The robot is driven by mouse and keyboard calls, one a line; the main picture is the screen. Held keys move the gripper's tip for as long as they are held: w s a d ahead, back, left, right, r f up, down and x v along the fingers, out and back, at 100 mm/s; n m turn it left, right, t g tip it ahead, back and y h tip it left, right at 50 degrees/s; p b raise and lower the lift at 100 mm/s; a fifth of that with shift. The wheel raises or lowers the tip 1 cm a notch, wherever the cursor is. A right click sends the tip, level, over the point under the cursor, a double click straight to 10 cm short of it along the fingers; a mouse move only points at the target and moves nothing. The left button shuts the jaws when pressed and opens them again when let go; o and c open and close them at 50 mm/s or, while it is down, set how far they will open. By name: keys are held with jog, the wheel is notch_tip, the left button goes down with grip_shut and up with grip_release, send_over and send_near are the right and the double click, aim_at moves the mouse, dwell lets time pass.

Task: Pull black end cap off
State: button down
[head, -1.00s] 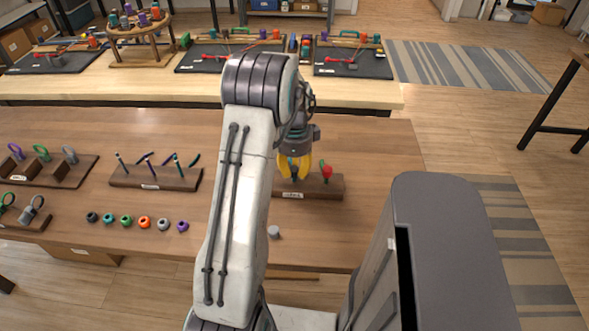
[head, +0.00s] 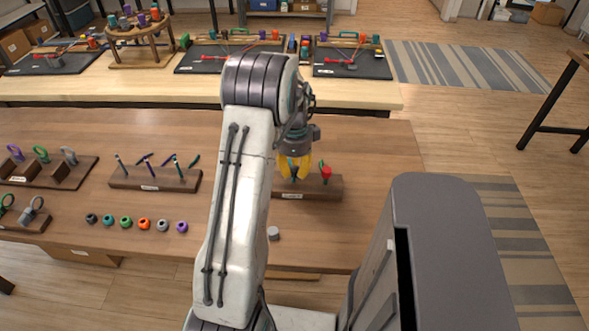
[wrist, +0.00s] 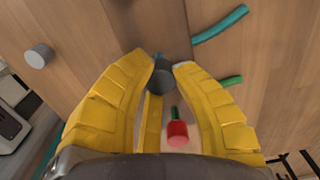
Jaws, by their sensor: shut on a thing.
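The black end cap (wrist: 162,80) is between the tips of my yellow gripper (wrist: 162,66) in the wrist view. A bluish bit shows just beyond the cap; I cannot tell whether the cap still sits on a cord. In the head view my gripper (head: 294,177) is over the left part of a dark wooden holder (head: 325,190), with a dark piece between its fingers. A red cap (wrist: 177,132) on a green stem stands nearby, apart from the fingers; in the head view the red cap (head: 326,171) is right of my gripper.
A loose grey cap (head: 273,233) stands on the table near its front edge; it also shows in the wrist view (wrist: 39,56). A row of several coloured caps (head: 144,223) and a cord holder (head: 150,182) are to the left. The table right of the gripper's holder is clear.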

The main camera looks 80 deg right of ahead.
jog(key=shift+r, duration=0.2)
jog(key=shift+r+p, duration=2.1)
jog(key=shift+r, duration=0.65)
